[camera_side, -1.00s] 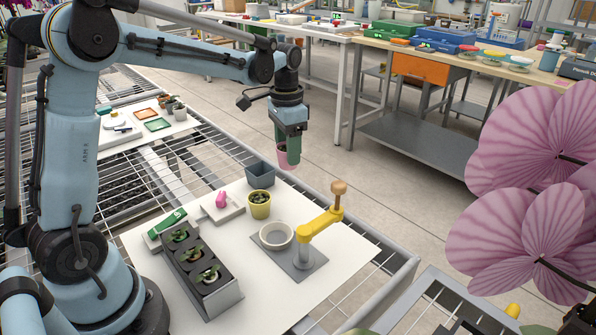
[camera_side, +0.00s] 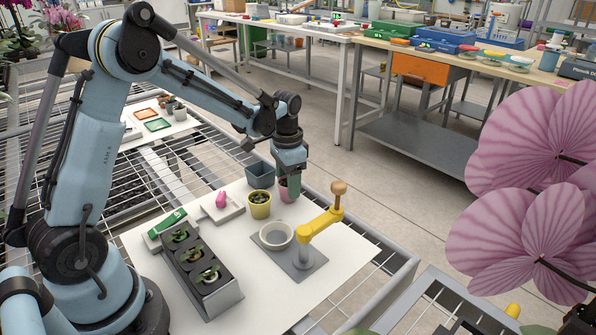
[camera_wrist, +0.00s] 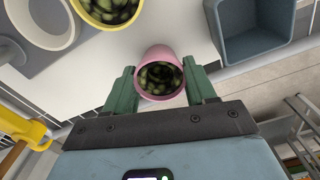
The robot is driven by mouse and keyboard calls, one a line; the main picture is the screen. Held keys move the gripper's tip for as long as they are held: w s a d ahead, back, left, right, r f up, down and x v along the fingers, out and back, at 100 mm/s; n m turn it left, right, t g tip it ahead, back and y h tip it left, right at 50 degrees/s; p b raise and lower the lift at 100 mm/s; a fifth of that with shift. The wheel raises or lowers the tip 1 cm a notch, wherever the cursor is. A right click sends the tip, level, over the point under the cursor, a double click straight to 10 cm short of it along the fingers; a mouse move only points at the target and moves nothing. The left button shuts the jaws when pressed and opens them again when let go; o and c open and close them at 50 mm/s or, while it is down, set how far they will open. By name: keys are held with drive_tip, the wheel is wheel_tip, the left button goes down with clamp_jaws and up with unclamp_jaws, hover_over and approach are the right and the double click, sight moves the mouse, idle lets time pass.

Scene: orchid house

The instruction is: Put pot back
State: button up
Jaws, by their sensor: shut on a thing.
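A pink pot (camera_wrist: 160,77) with a green plant inside is between the green fingers of my gripper (camera_wrist: 164,88) in the wrist view. My gripper is shut on it. In the side view the pink pot (camera_side: 288,191) shows below my gripper (camera_side: 289,178), low over the back edge of the white board (camera_side: 335,262), right of a yellow pot (camera_side: 260,206). I cannot tell whether its base touches the board. The yellow pot (camera_wrist: 105,12) also shows at the top of the wrist view.
A grey-blue square container (camera_side: 261,176) stands behind the yellow pot. A white bowl (camera_side: 276,237) sits on a grey plate beside a yellow lever with a wooden knob (camera_side: 338,188). A dark planter (camera_side: 203,272) with several plants and a pink item on a small tray (camera_side: 222,212) stand left.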

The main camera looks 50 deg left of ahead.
drive_tip(key=shift+f, duration=0.2)
drive_tip(key=o, duration=1.2)
drive_tip(key=shift+c, duration=0.2)
drive_tip(key=shift+r, duration=0.15)
wheel_tip(320, 180, up, 12)
drive_tip(key=s+d+n+t, duration=0.3)
drive_tip(key=s+d+t, duration=0.4)
drive_tip(key=s, duration=0.7)
drive_tip(key=shift+d+f, duration=0.25)
drive_tip(key=shift+d, duration=0.25)
